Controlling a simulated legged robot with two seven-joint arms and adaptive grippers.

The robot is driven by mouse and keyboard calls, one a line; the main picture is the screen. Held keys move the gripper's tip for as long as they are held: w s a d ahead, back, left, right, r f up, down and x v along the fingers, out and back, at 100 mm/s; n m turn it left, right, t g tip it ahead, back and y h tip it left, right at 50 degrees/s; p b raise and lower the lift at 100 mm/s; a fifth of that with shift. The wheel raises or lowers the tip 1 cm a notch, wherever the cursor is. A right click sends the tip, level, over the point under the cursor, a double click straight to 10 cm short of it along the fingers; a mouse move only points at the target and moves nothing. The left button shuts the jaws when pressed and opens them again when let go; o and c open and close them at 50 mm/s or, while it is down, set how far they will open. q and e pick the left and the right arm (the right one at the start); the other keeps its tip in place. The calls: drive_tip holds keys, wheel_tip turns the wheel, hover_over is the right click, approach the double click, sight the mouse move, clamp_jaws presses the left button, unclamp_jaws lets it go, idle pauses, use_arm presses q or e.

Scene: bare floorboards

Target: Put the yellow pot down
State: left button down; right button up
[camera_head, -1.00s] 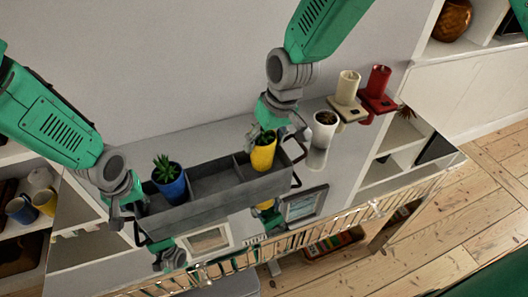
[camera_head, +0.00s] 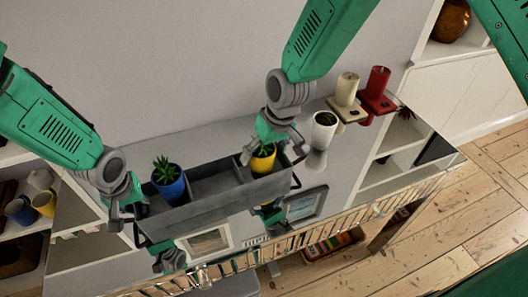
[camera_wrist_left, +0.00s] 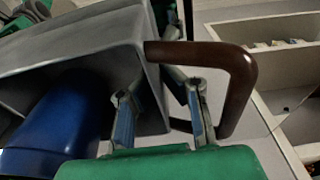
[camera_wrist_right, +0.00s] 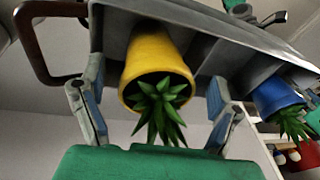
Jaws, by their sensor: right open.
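The yellow pot (camera_head: 263,161) with a spiky green plant stands in the right-hand compartment of a grey tray (camera_head: 215,208). It also shows in the right wrist view (camera_wrist_right: 160,62). My right gripper (camera_head: 273,150) is open above the pot. Its fingers (camera_wrist_right: 155,95) are spread on either side of the pot, with gaps between. A blue pot (camera_head: 168,184) with a plant stands in the tray's left compartment. My left gripper (camera_head: 128,212) is at the tray's left end, by the brown handle (camera_wrist_left: 238,75). Whether its fingers (camera_wrist_left: 160,98) clamp anything is unclear.
The tray is over a glossy cabinet top that mirrors things. A white pot (camera_head: 323,130), a cream candle holder (camera_head: 346,100) and a red candle holder (camera_head: 377,92) stand to the right. Picture frames (camera_head: 305,205) show below the tray. The tray's middle compartment is empty.

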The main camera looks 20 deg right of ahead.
drive_tip(key=v, duration=1.2)
drive_tip(key=shift+w, duration=0.1)
use_arm(q)
drive_tip(key=c, duration=1.6)
unclamp_jaws()
drive_tip(key=shift+c, duration=0.2)
drive_tip(key=shift+r, duration=0.1)
use_arm(e)
drive_tip(key=shift+r, duration=0.1)
